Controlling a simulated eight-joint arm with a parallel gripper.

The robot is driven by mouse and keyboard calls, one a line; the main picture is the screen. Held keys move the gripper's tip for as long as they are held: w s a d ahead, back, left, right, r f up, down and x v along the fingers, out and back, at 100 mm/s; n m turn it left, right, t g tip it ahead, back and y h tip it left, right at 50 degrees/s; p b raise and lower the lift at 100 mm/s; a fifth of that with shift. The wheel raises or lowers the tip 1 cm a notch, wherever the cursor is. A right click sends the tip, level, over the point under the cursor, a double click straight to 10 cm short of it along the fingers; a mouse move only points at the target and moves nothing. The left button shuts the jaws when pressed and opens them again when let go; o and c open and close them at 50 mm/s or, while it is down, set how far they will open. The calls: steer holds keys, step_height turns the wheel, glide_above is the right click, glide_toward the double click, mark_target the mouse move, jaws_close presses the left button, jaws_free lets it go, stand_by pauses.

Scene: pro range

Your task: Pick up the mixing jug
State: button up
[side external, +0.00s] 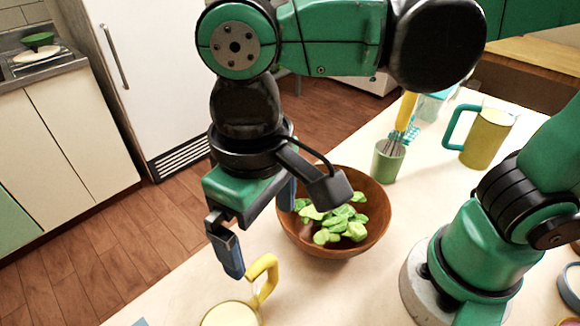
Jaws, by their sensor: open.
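Two jugs are in view, and I cannot tell which is the mixing jug. One jug (232,314) with a yellow handle and a pale inside is at the bottom edge, cut off by the frame. The other, an upright yellow-green jug (486,138) with a teal handle, stands at the back right of the counter. My gripper (257,228) is open and empty, pointing down. Its fingers are above and just behind the yellow-handled jug, apart from it, beside the wooden bowl. One finger is partly hidden by the gripper body.
A wooden bowl (376,232) of green leaves stands right of my gripper. Behind it are a green cup (387,163) with a yellow-handled whisk (405,112) and a teal item.

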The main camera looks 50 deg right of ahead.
mark_target(265, 270)
steer(key=shift+w+f, duration=0.15)
steer(key=shift+f, duration=2.75)
steer(key=shift+w+f, duration=0.1)
steer(key=shift+f, duration=2.75)
jaws_close()
